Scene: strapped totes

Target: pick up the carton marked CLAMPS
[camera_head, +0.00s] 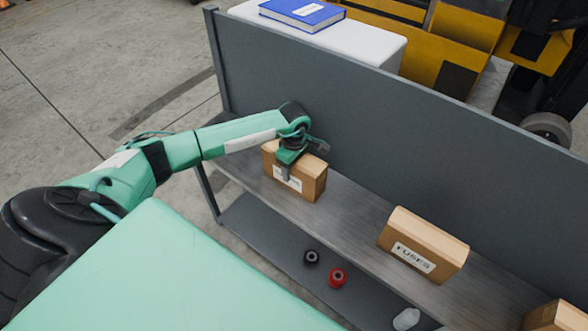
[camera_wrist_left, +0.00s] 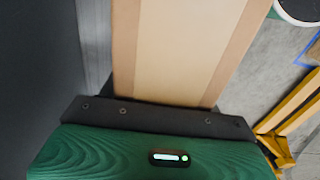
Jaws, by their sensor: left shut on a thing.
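A brown carton (camera_head: 313,184) stands on the grey shelf in the head view, close to the back panel. Its white label is partly covered by my gripper, so I cannot read the word on it. My left gripper (camera_head: 287,165) is over this carton and shut on it. In the left wrist view the carton (camera_wrist_left: 185,50) fills the middle, right in front of the gripper body; the fingertips are hidden there. I cannot tell whether the carton touches the shelf. My right gripper is not in view.
A carton marked FUSES (camera_head: 423,247) stands further right on the shelf (camera_head: 350,205). Another carton (camera_head: 556,318) is at the lower right corner. A black item (camera_head: 311,257) and a red item (camera_head: 337,278) lie on the lower shelf. The grey panel (camera_head: 400,120) rises behind.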

